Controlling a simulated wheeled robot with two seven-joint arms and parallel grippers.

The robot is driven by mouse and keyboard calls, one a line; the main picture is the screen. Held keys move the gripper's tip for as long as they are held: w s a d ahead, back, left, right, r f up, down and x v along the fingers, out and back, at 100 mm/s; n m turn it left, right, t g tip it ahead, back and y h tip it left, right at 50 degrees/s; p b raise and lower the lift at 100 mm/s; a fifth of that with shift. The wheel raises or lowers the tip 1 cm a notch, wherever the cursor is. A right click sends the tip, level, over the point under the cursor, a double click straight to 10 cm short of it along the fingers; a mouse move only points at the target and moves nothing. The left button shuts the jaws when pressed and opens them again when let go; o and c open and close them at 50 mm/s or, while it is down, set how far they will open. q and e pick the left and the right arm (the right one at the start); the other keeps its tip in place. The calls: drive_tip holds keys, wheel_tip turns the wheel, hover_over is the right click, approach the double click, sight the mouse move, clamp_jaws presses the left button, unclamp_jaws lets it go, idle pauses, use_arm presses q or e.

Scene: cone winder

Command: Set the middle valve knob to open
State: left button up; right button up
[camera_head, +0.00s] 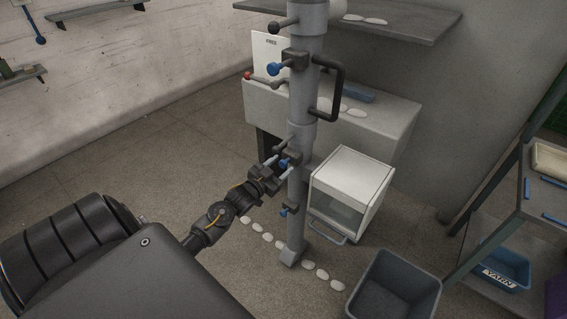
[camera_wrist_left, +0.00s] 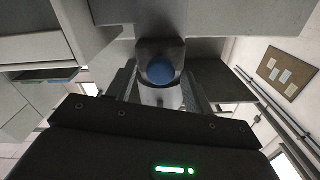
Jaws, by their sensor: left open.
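A grey vertical pipe (camera_head: 304,108) carries several blue valve knobs. The middle knob (camera_head: 284,163) is a blue cap on a dark mount, part way down the pipe. An upper blue knob (camera_head: 272,68) and a lower one (camera_head: 284,212) sit above and below it. My left gripper (camera_head: 277,165) is at the middle knob, its fingers open on either side of it; I cannot tell whether they touch. In the left wrist view the round blue knob (camera_wrist_left: 160,71) lies between the fingers. The knob's setting is not readable. My right gripper is not in view.
A black handle (camera_head: 335,92) sticks out of the pipe above the knob. A white cabinet (camera_head: 350,190) stands right of the pipe, a grey bin (camera_head: 394,287) in front. White oval pieces (camera_head: 308,268) lie on the floor. A shelf rack (camera_head: 520,225) is at the right.

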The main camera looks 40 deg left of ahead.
use_arm(q)
drive_tip(key=shift+w, duration=1.05)
clamp_jaws()
